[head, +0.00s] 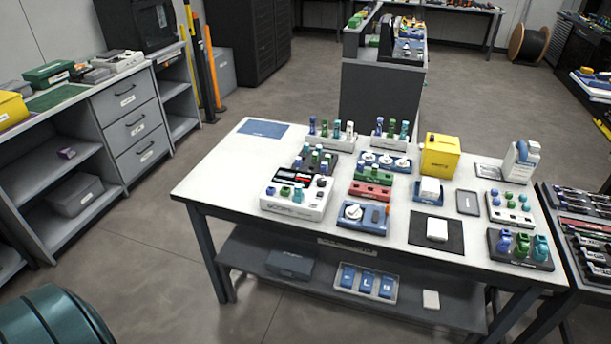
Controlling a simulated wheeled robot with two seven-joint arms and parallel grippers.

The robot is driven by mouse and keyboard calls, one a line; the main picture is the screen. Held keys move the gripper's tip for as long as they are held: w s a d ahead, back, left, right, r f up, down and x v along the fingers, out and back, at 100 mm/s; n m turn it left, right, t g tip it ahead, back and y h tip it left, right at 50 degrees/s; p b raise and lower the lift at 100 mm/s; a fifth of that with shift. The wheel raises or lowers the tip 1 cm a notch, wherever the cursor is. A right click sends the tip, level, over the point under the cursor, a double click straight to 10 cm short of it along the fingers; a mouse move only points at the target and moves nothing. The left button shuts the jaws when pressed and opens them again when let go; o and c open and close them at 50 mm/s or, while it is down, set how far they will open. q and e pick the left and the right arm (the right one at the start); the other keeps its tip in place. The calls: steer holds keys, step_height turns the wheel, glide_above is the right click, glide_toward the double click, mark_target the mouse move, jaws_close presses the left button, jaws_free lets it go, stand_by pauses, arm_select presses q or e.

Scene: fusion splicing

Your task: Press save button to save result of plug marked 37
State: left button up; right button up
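No label 37 can be read on any plug, and no button can be made out as the save button. A white device (281,208) with small coloured knobs on top and a dark panel with red marks (293,176) behind it sits at the table's front left. Blue, green and teal plugs stand upright in a rack (328,142) at the back left and a second rack (391,143) to its right. Neither gripper is in view.
The white worktable (222,172) has bare space on its left, beside a blue mat (263,128). Grey floor (165,255) separates the table from the left cabinets (128,118).

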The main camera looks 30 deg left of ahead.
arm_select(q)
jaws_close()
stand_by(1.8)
